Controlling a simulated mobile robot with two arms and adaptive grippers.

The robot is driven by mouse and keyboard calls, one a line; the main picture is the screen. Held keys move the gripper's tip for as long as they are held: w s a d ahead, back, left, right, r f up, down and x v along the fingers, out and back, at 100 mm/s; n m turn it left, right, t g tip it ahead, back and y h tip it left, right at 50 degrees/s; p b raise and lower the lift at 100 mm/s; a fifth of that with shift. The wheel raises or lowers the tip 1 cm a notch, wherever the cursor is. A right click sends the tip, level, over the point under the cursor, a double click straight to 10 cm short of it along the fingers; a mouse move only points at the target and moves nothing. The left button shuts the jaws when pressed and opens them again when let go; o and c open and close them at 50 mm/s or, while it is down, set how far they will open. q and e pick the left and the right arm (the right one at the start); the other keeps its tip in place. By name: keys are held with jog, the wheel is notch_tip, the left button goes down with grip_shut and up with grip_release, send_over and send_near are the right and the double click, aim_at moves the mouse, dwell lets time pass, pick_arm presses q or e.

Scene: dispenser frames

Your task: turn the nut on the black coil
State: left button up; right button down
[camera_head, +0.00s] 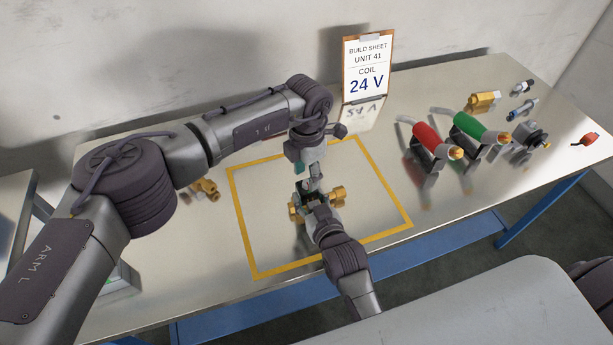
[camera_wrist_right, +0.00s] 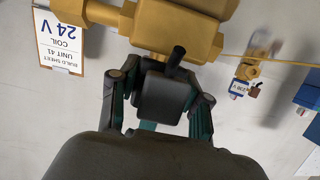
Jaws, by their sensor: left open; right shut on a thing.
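The black coil (camera_wrist_right: 160,98) sits against a brass valve body (camera_wrist_right: 185,30) in the right wrist view, with a short black stub on it. My right gripper (camera_wrist_right: 160,80) has a finger on each side of the coil and is shut on it. In the head view the brass body (camera_head: 338,194) is inside the yellow square, and my right gripper (camera_head: 314,208) reaches it from the front. My left gripper (camera_head: 315,184) points down just above the coil, open. The coil's nut is hidden or too small to make out.
A build sheet (camera_head: 367,70) reading "COIL 24 V" stands at the back. Red (camera_head: 427,135) and green (camera_head: 470,126) handled tools rest in holders at the right. Brass fittings (camera_head: 205,189) lie left of the yellow square (camera_head: 262,274). The square's right part is clear.

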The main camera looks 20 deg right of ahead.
aim_at(307, 181)
pick_arm(q)
notch_tip(307, 181, up, 10)
pick_arm(e)
jog(key=shift+f, duration=0.1)
dwell(0.4)
jog(key=shift+c, duration=2.2)
grip_release()
jog(key=shift+s, duration=0.1)
